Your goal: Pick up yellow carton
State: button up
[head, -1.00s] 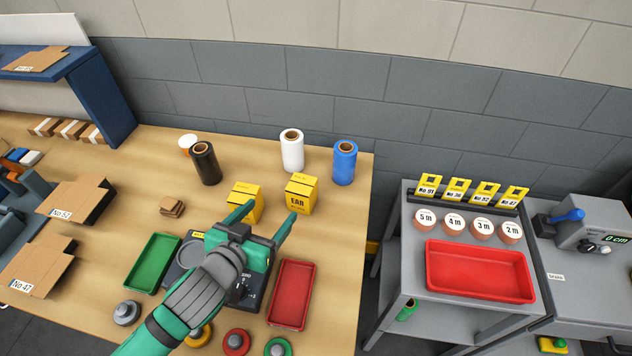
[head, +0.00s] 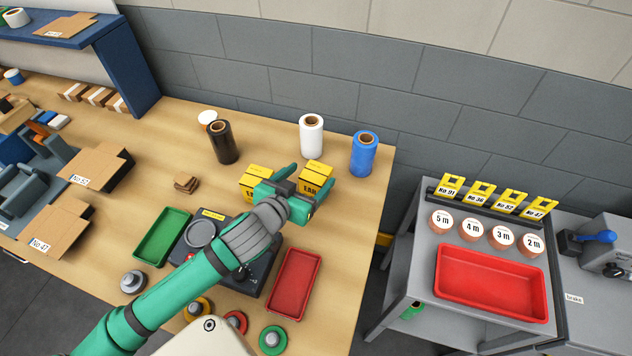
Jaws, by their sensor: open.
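Two yellow cartons stand on the wooden table. The left yellow carton (head: 257,179) shows its top and part of its front, with its lower right side hidden by my gripper. The right yellow carton (head: 316,176) stands at the gripper's far end, close to the fingers and partly covered by them. My gripper (head: 308,187) is open, with its green fingers spread at the right carton. I cannot tell whether the fingers touch it.
Black (head: 222,143), white (head: 311,135) and blue (head: 363,153) rolls stand behind the cartons. A grey scale (head: 212,232) lies under my arm, between a green tray (head: 163,236) and a red tray (head: 295,284). A grey cart (head: 420,291) is at right.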

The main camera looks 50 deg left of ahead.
aim_at(315, 172)
jog(key=shift+x, duration=2)
jog(key=shift+d, duration=0.15)
jog(key=c, duration=1.2)
